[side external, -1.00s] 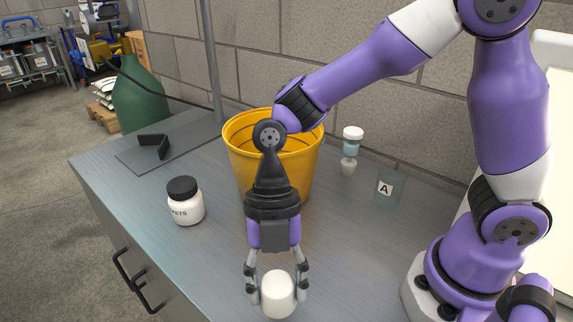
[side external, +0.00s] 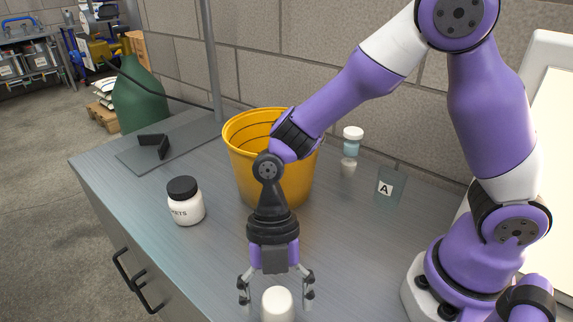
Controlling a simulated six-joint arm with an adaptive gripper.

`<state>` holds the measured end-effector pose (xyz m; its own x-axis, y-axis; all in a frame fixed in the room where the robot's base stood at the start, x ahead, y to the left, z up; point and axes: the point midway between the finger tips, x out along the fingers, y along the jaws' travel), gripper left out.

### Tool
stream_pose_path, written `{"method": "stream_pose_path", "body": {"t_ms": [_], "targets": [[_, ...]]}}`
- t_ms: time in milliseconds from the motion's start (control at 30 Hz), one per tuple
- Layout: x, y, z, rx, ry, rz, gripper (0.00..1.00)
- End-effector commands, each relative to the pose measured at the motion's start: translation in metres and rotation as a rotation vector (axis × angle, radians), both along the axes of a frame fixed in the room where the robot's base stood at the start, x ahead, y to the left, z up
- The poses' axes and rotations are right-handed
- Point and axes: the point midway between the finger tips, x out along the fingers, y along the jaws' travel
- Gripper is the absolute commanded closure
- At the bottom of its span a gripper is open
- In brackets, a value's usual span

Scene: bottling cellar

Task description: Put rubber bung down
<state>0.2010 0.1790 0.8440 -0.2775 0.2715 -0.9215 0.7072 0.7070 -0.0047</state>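The rubber bung (side external: 277,306) is a white, rounded plug at the bottom edge of the side view, near the front of the grey bench top (side external: 215,265). Its lower end is cut off by the picture edge, so its contact with the bench is not visible. My gripper (side external: 276,298) points down over it with its fingers spread wide, one on each side. A gap shows between each finger and the bung.
A yellow bucket (side external: 245,160) stands right behind my gripper. A white jar with a black lid (side external: 185,208) is to the left. A small vial (side external: 351,145) and a clear piece marked A (side external: 391,186) are at the back right. A dark stand plate (side external: 185,155) lies back left.

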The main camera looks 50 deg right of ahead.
Motion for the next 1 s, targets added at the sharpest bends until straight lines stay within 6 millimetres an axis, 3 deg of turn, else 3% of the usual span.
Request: {"method": "stream_pose_path", "body": {"t_ms": [267, 700, 900, 1000], "targets": [[0.002, -0.001, 0.007, 0.003, -0.004, -0.002, 0.12], [0.028, -0.026, 0.092, 0.003, -0.004, -0.002, 0.12], [0.033, -0.032, 0.112, -0.002, -0.003, -0.019, 0.12], [0.034, -0.039, 0.122, -0.033, -0.016, -0.168, 0.12]]}}
